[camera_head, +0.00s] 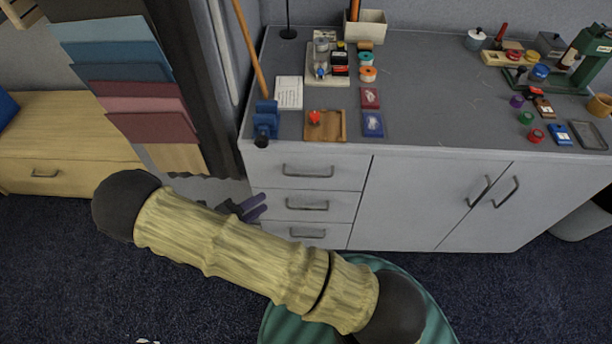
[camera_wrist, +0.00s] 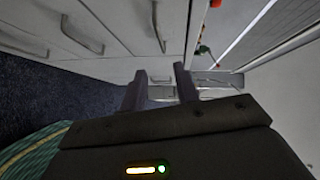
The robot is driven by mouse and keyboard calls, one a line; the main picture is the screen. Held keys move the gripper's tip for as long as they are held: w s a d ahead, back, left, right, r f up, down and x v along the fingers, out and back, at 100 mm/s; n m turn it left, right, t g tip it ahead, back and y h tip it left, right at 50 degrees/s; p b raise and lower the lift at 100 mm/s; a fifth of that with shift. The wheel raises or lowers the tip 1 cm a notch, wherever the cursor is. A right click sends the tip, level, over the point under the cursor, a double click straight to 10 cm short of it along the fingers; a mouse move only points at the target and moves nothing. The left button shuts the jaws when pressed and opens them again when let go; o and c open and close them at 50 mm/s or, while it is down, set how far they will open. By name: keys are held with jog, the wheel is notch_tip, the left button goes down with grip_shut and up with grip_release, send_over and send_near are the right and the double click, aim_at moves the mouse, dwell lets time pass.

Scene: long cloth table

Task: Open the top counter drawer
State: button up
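The counter's top drawer (camera_head: 340,165) is flush with the front, with a grey bar handle (camera_head: 307,171). In the wrist view its handle (camera_wrist: 157,25) appears to be the one nearest the counter edge, up and ahead of the fingers. My gripper (camera_head: 257,207) is left of the drawer stack in the head view, lower than the top handle, and partly hidden by my arm. In the wrist view my gripper (camera_wrist: 160,82) has its two dark fingers apart with nothing held. It is not touching the top handle.
The middle drawer (camera_head: 340,204) and bottom drawer (camera_head: 335,234) are shut below. Cupboard doors (camera_head: 420,200) stand to the right. A wooden cabinet (camera_head: 60,150) is at left. Dark carpet (camera_head: 520,290) lies in front.

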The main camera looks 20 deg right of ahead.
aim_at(306, 175)
jog(key=x, duration=1.7)
jog(key=shift+d, duration=0.25)
grip_shut()
